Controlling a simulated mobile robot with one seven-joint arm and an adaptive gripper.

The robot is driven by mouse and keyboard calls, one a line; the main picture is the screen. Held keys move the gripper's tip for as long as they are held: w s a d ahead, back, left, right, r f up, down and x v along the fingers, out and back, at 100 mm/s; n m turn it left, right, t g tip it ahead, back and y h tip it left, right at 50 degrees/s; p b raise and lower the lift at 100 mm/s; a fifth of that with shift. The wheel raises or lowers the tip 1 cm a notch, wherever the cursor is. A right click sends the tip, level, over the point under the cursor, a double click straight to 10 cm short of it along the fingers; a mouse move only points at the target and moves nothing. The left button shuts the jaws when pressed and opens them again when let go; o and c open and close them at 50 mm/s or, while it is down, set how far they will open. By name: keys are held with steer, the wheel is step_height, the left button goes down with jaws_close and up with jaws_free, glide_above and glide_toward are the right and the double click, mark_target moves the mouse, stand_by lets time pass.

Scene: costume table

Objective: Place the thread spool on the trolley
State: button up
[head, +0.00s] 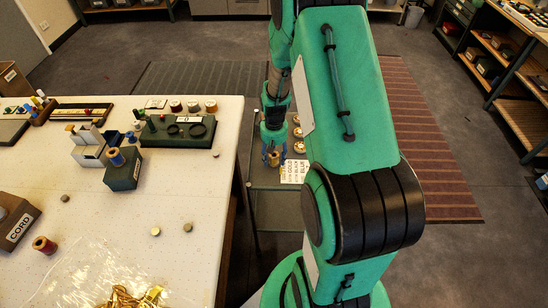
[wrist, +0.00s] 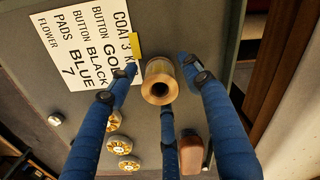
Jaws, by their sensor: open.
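A gold thread spool (wrist: 160,84) stands upright, end-on to the wrist camera, over the grey trolley top (wrist: 205,30). It appears to rest on that top. My gripper (wrist: 162,88) is open, its blue fingers spread around the spool, with gaps visible at the left and right. In the head view my gripper (head: 273,135) hangs over the trolley (head: 268,205), with the gold spool (head: 273,158) just below it. My arm hides part of the trolley.
A printed card (wrist: 85,45), several gold buttons (wrist: 119,145) and a brown block (wrist: 191,152) lie on the trolley near the fingers. The white table (head: 120,215) to the left holds a CORD box (head: 17,222), a red spool (head: 44,245) and a blue spool (head: 116,157).

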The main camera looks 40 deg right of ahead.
step_height(320, 180, up, 12)
steer(key=p, duration=0.2)
stand_by(0.4)
steer(key=shift+f, duration=0.1)
stand_by(0.4)
steer(key=s+a+r+t, duration=0.1)
steer(key=a+r, duration=0.7)
steer(key=r, duration=0.2)
steer(key=s+a+r+t, duration=0.1)
steer(key=a+r, duration=0.7)
steer(key=r, duration=0.3)
steer(key=s+a+r+n+t, duration=0.1)
steer(key=s+a+r, duration=0.4)
steer(key=s+a, duration=0.2)
steer(key=s+a+r+t, duration=0.2)
steer(key=s+a+r, duration=0.4)
steer(key=s, duration=0.3)
steer(key=shift+a+n+t, duration=0.3)
steer(key=shift+a+n, duration=0.1)
